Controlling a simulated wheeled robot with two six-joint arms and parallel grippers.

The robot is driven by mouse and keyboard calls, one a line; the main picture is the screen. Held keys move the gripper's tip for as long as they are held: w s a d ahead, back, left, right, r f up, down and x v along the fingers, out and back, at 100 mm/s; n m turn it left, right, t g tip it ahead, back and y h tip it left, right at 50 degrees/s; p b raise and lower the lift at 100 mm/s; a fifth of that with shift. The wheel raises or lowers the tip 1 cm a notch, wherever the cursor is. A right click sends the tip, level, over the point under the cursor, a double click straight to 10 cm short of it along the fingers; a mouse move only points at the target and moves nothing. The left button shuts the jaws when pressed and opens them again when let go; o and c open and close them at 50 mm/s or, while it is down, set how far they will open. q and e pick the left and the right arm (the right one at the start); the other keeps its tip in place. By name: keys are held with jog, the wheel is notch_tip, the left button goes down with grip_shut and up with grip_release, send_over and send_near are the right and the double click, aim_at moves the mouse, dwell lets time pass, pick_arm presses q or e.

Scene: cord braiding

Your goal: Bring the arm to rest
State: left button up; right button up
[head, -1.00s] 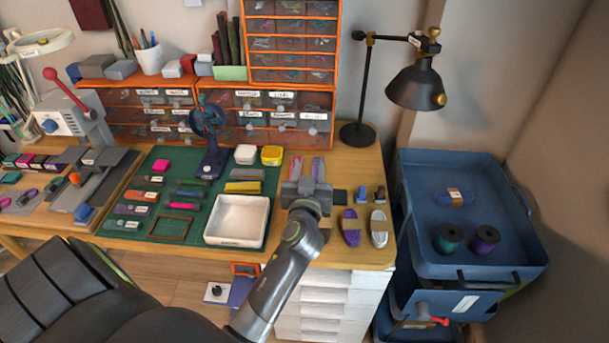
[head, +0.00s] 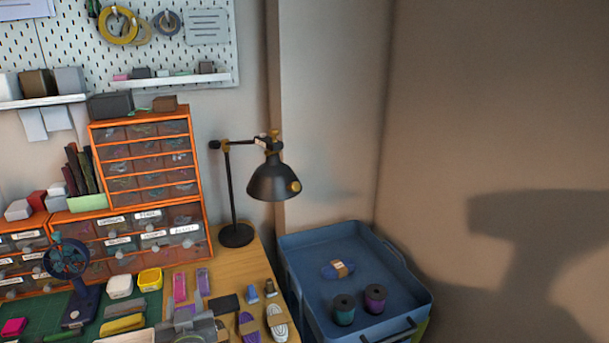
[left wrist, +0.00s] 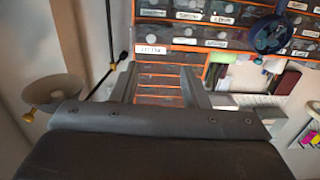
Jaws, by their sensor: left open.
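My left gripper (head: 190,318) shows at the bottom edge of the head view, over the front part of the wooden desk (head: 240,262). It is grey and seen partly cut off. In the left wrist view its two fingers (left wrist: 160,88) stand apart with nothing between them, in front of the orange drawer unit. Most of my left arm is below the head picture. My right gripper shows in neither view.
A black lamp (head: 272,182) stands on the desk by the orange drawer cabinet (head: 150,160). A dark blue fan (head: 66,258) is at left. Purple (head: 249,325) and white (head: 277,321) cord bundles lie right of the gripper. A blue tray cart (head: 320,240) holds two spools.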

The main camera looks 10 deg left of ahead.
pick_arm(q)
jog(key=s+a+f+m+g+h, duration=0.1)
jog(key=s+a+f+g, duration=0.15)
jog(key=s+f, duration=0.4)
jog(key=s+a+f+g+h, duration=0.1)
jog(key=s+f+g, duration=0.25)
jog(key=s, duration=0.65)
jog(key=s+d+f+m+g+h, duration=0.1)
jog(key=s+d+m+g+h, duration=0.15)
jog(key=s, duration=0.55)
jog(key=s+d+f+m+g+h, duration=0.2)
jog(key=s+d+g, duration=0.1)
jog(key=s, duration=0.4)
notch_tip(320, 180, down, 24)
jog(key=a+g, duration=0.1)
jog(key=a, duration=0.1)
jog(key=s+d+f+g, duration=0.1)
jog(key=s+f, duration=1.4)
jog(key=f, duration=0.1)
jog(key=shift+s+h, duration=0.15)
jog(key=shift+h, duration=0.3)
jog(key=shift+d+n+g, duration=0.1)
jog(key=shift+n+g, duration=0.15)
jog(key=shift+c, duration=0.5)
jog(key=shift+s, duration=0.1)
